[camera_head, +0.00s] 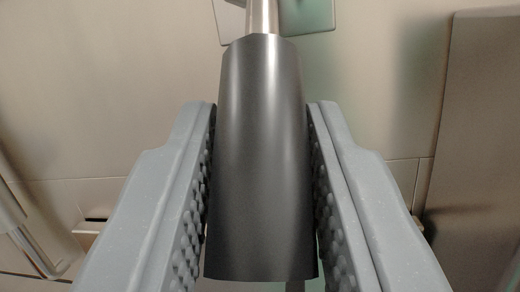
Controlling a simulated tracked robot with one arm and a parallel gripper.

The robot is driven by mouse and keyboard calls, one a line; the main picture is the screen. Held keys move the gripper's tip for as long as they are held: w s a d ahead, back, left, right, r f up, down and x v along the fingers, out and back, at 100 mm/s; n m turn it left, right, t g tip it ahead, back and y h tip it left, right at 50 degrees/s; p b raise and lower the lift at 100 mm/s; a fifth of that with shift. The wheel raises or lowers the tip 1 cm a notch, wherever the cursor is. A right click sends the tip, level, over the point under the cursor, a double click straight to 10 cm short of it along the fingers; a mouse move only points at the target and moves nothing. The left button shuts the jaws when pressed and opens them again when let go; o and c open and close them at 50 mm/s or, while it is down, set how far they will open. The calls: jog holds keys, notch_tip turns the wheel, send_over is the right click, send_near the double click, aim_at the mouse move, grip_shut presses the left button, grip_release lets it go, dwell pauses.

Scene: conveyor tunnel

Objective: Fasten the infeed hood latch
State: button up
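A dark grey, tapered latch handle (262,170) stands in the middle of the view, its wide end toward me. A bright metal rod (263,16) runs from its narrow far end to a metal plate (305,14) at the top. My gripper (262,108) has one grey finger on each side of the handle. The studded pads lie against both sides with no clear gap, so it appears shut on the handle. The rest of the latch and any catch are out of view or hidden behind the handle.
A beige panelled wall (120,80) fills the background. A darker upright panel (490,110) stands at the right. A metal bar (25,245) and a small slotted bracket (90,228) show at the lower left.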

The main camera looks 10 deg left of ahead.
jog(key=shift+o, duration=1.4)
jog(key=shift+w+f, duration=0.1)
jog(key=shift+f, duration=0.05)
jog(key=b+v, duration=0.2)
jog(key=v, duration=0.9)
jog(key=shift+s+f, duration=0.15)
jog(key=shift+s, duration=0.1)
jog(key=shift+s+b, duration=0.15)
jog(key=shift+b, duration=0.35)
